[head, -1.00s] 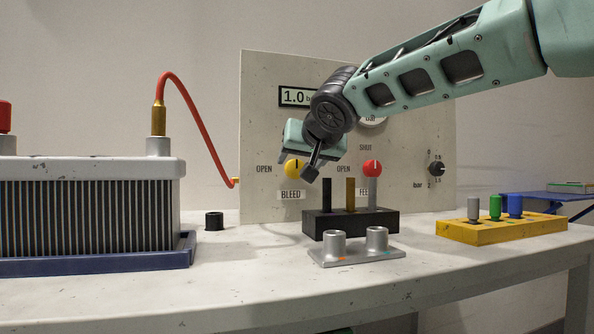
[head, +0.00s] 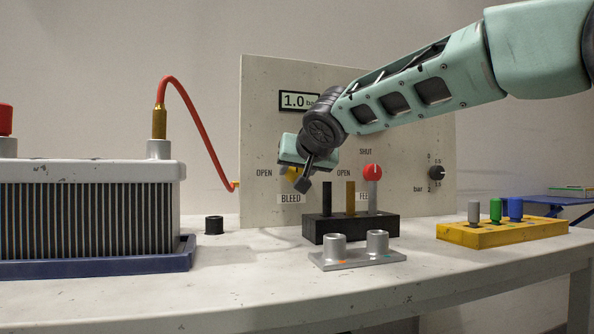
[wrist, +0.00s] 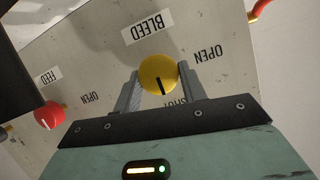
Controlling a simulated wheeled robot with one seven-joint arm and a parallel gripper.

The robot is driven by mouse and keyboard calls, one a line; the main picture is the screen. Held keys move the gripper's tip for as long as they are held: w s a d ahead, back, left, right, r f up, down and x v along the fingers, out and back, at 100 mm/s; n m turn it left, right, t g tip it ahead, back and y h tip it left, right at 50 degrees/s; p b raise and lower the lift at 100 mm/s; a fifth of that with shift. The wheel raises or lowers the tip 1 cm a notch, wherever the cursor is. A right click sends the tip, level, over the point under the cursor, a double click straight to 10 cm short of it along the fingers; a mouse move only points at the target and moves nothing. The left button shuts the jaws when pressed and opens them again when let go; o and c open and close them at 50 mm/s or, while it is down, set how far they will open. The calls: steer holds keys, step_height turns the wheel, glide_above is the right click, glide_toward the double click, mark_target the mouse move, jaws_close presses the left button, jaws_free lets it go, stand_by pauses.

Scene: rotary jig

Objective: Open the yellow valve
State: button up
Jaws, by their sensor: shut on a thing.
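The yellow valve (wrist: 158,74) is a round knob with a black pointer line, on the panel by the BLEED label. In the wrist view its line points towards the partly hidden SHUT mark; OPEN is off to the right. My gripper (wrist: 160,88) is shut on the knob, one finger on each side. In the head view my gripper (head: 299,180) is in front of the yellow valve (head: 289,174) and hides most of it.
The red FEED valve (head: 372,170) is to the right on the same panel (head: 262,120). A black block (head: 350,228) with upright bars and a grey two-post fixture (head: 357,256) stand below. A red hose (head: 200,115) runs to the panel's left edge.

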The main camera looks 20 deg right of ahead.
steer(key=shift+f+b, duration=0.1)
steer(key=shift+b, duration=0.2)
steer(key=n+h+b, duration=0.2)
steer(key=b, duration=0.1)
steer(key=shift+a+f+n, duration=0.2)
steer(key=shift+n, duration=0.2)
steer(key=n+h+b, duration=0.2)
steer(key=n+b, duration=0.1)
steer(key=b, duration=0.1)
steer(key=shift+a+n+t, duration=0.15)
steer(key=shift+n+t, duration=0.25)
steer(key=n+h+b, duration=0.1)
steer(key=n, duration=0.1)
steer(key=n+t+h+b, duration=0.1)
steer(key=n+b, duration=0.1)
steer(key=shift+f, duration=0.2)
steer(key=shift+n+t+h+b, duration=0.4)
steer(key=shift+n+t+b, duration=0.2)
steer(key=shift+n+b, duration=0.65)
steer(key=shift+n, duration=0.35)
steer(key=o, duration=1)
steer(key=shift+s+a, duration=0.1)
